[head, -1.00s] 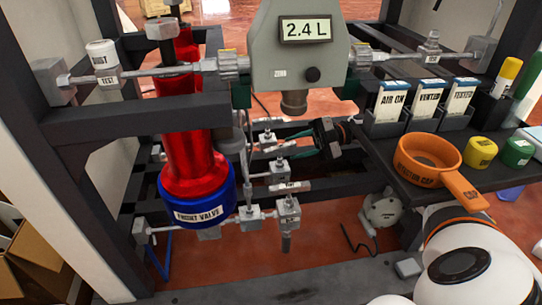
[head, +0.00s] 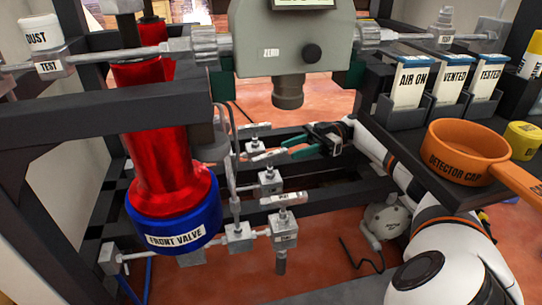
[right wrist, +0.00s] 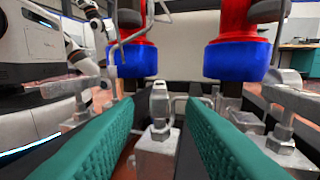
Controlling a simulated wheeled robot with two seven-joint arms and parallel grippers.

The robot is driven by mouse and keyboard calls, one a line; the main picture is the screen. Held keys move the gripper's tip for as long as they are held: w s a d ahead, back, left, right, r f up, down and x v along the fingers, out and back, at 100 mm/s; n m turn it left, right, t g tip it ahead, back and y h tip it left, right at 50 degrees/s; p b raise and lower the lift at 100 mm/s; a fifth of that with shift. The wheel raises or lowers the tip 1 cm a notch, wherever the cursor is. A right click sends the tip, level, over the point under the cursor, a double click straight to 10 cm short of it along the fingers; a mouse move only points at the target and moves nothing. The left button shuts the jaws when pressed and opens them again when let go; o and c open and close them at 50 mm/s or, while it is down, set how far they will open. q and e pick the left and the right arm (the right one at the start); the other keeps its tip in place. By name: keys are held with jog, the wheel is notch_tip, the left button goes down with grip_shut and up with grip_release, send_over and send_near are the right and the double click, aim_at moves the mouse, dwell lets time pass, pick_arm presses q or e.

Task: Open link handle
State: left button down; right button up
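Small grey valves with pale, labelled handles sit on thin pipes under the grey meter. I cannot read which one is the link handle. The upper handle (head: 268,155) lies closest to my right gripper (head: 298,146), which reaches in from the right with teal fingers. In the right wrist view my right gripper (right wrist: 158,125) is open, and a small valve (right wrist: 158,110) stands between and beyond its fingers. Contact does not show. A lower pale handle (head: 284,197) sits nearer the front. My left gripper is not in view.
A red cylinder with a blue "FRONT VALVE" collar (head: 172,226) stands left of the valves. The grey meter (head: 285,38) hangs above. The orange detector cap (head: 467,150) and upright tags (head: 411,85) are on the right shelf. Dark frame bars surround the valves.

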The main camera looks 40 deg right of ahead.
aim_at(252, 163)
jog(key=p+x, duration=0.1)
jog(key=x, duration=0.6)
jog(key=shift+a, duration=0.15)
jog(key=shift+c, duration=0.6)
grip_shut()
